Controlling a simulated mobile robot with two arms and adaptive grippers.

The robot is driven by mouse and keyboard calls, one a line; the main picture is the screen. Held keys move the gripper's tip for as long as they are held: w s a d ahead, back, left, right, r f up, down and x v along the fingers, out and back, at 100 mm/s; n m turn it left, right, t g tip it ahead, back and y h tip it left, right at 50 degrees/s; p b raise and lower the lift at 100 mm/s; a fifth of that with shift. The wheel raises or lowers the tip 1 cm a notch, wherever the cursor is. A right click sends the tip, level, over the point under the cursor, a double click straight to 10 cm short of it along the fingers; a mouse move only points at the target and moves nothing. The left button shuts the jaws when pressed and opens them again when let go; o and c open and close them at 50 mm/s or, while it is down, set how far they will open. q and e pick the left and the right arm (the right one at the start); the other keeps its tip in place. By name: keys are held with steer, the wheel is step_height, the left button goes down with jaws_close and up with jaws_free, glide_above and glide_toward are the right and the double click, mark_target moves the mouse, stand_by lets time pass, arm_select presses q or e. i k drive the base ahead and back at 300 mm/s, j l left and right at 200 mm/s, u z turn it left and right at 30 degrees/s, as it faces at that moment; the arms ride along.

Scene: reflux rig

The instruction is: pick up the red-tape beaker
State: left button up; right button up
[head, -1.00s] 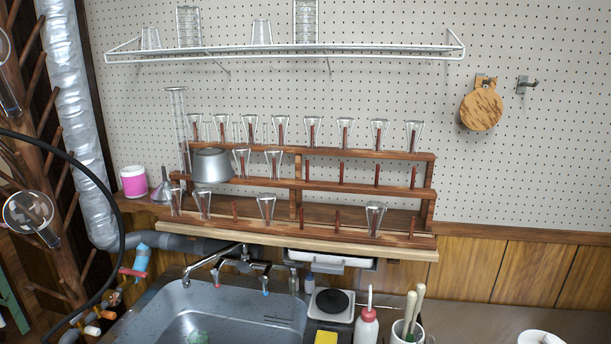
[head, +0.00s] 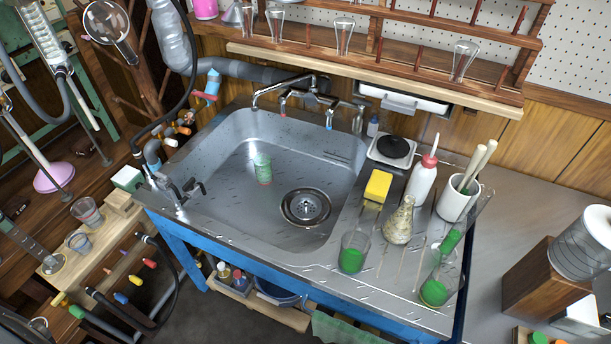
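A small glass beaker with a reddish band (head: 87,212) stands at the far left, beside the sink unit; the band looks like tape, but it is too small to be sure. A similar beaker with a bluish-grey band (head: 78,242) stands just below it. A glass with green in it (head: 263,168) is in the sink. Two beakers with green contents, one at the drainboard's front (head: 353,252) and one farther right (head: 437,288), show no clear red tape. Neither of my grippers is in view.
The steel sink (head: 230,200) fills the middle. A yellow sponge (head: 378,186), a wash bottle (head: 422,180) and a white pot with pestles (head: 456,200) crowd the drainboard. A wooden block (head: 530,280) stands at right. Black hoses hang at left.

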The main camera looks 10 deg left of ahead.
mark_target(262, 162)
steer(key=k+l+z, duration=0.15)
steer(key=k+z, duration=0.15)
steer(key=z, duration=0.2)
steer(key=k+l+z, duration=0.25)
steer(key=z, duration=0.2)
steer(key=k+l, duration=0.05)
